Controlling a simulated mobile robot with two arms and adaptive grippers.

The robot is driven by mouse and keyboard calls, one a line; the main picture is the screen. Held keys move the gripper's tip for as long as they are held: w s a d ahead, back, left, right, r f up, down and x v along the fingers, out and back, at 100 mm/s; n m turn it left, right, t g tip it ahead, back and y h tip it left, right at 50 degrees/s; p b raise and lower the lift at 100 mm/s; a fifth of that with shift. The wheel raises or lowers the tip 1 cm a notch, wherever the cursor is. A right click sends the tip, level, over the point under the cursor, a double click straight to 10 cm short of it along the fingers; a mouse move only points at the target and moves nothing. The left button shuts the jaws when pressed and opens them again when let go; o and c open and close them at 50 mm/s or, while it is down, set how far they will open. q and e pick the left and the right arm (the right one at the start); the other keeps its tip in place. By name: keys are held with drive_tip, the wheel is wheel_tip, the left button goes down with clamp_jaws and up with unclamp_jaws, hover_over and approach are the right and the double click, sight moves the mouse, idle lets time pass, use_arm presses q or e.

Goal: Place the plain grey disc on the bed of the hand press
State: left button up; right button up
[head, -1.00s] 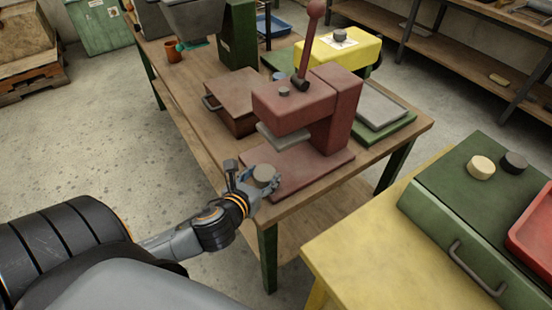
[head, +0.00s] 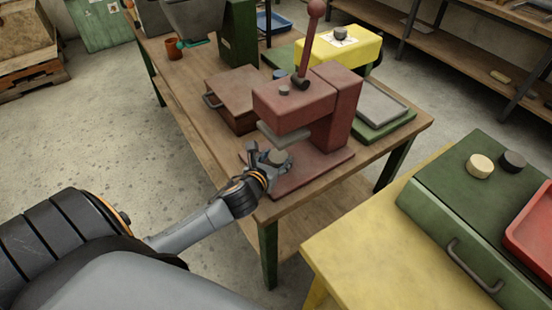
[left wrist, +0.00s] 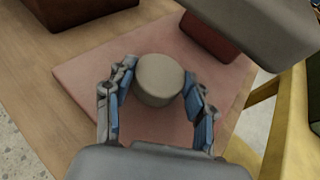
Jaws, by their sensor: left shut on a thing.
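The plain grey disc (left wrist: 158,80) is between the fingers of my left gripper (head: 268,163), which is shut on it. The disc also shows in the head view (head: 277,157). The hand press (head: 308,104) is dull red, with a raised lever and a grey plate under its head. The gripper holds the disc over the front left part of the press bed (left wrist: 90,70), close to the grey upper plate (head: 284,135). I cannot tell whether the disc touches the bed. My right gripper is out of view.
A brown box (head: 232,97) with a handle stands left of the press. A grey plate on a green base (head: 383,105) lies to its right. A green case (head: 490,200) with a cream disc (head: 480,165) and a black disc (head: 513,161) stands on the yellow table (head: 365,245).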

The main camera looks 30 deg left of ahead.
use_arm(q)
drive_tip(key=o, duration=1.3)
drive_tip(key=shift+f, duration=0.1)
drive_tip(key=shift+s, duration=0.15)
drive_tip(key=v, duration=1.2)
